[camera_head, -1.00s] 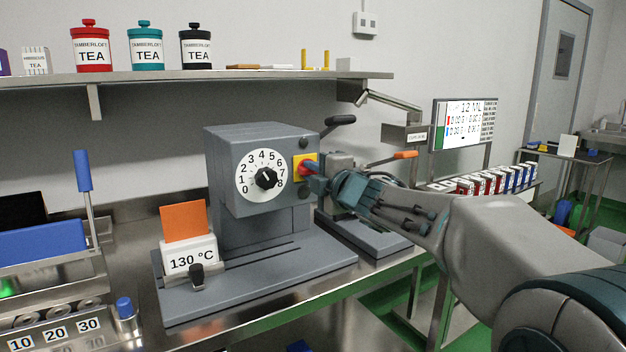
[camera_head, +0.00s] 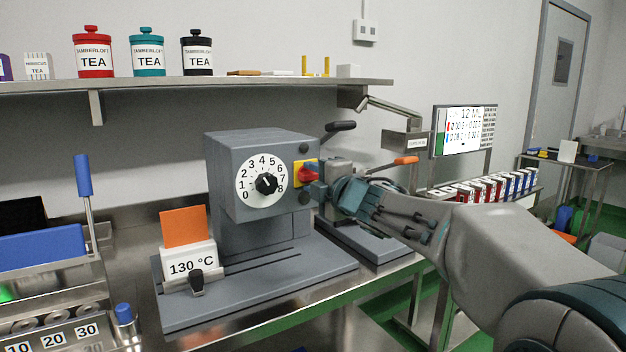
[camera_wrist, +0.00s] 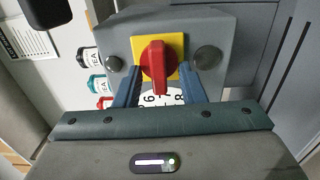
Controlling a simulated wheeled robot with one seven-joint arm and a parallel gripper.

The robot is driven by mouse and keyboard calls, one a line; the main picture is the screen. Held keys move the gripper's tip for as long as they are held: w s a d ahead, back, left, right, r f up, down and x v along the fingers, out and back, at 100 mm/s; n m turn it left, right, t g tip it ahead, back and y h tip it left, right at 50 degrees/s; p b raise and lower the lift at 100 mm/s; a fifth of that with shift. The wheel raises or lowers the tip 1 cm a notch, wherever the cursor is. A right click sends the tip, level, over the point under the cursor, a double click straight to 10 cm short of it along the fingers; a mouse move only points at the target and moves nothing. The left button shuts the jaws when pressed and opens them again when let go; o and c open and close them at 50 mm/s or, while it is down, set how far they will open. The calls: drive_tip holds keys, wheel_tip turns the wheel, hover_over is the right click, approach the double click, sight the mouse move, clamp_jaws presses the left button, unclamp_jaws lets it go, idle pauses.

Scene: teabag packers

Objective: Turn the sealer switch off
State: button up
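The grey sealer (camera_head: 225,170) stands on the metal bench with a numbered white dial (camera_head: 265,182) on its front. Its red sealer switch (camera_head: 309,174) sits on a yellow plate (camera_head: 297,167) on the right side. In the wrist view, the switch (camera_wrist: 156,62) is a red bar running roughly up and down on its yellow plate (camera_wrist: 175,42). My gripper (camera_head: 318,190) is just right of the switch. In the wrist view, my gripper's two blue fingers (camera_wrist: 160,88) are spread apart to either side below the switch, with a gap between them and nothing held.
A white 130 °C label block (camera_head: 190,262) with an orange card stands on the sealer's base. A black-handled lever (camera_head: 341,126) and an orange-handled one (camera_head: 405,160) rise close to my arm. A shelf (camera_head: 200,83) with tea tins runs above. Round dark buttons flank the switch.

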drive_tip(key=p+v, duration=0.1)
drive_tip(key=v, duration=1.2)
drive_tip(key=shift+s+d, duration=0.25)
drive_tip(key=shift+s, duration=0.1)
drive_tip(key=s+d+f+m+g+h+p, duration=0.1)
drive_tip(key=s+d+f+m+h+p, duration=0.1)
drive_tip(key=d+m+h+p, duration=0.45)
drive_tip(key=s+d+f+m+g+h+p, duration=0.15)
drive_tip(key=d+m+h, duration=0.35)
drive_tip(key=m, duration=0.5)
drive_tip(key=s+f+m+g+p, duration=0.3)
drive_tip(key=s+f+m+g, duration=0.1)
drive_tip(key=s, duration=0.5)
drive_tip(key=s+f+m+g+y+p, duration=0.1)
drive_tip(key=s+f+m+g+p, duration=0.3)
drive_tip(key=s, duration=0.5)
drive_tip(key=shift+s+a+f+m+g+p, duration=0.25)
drive_tip(key=shift+s+a+m+g+p, duration=0.1)
drive_tip(key=shift+g, duration=0.5)
drive_tip(key=shift+y, duration=0.25)
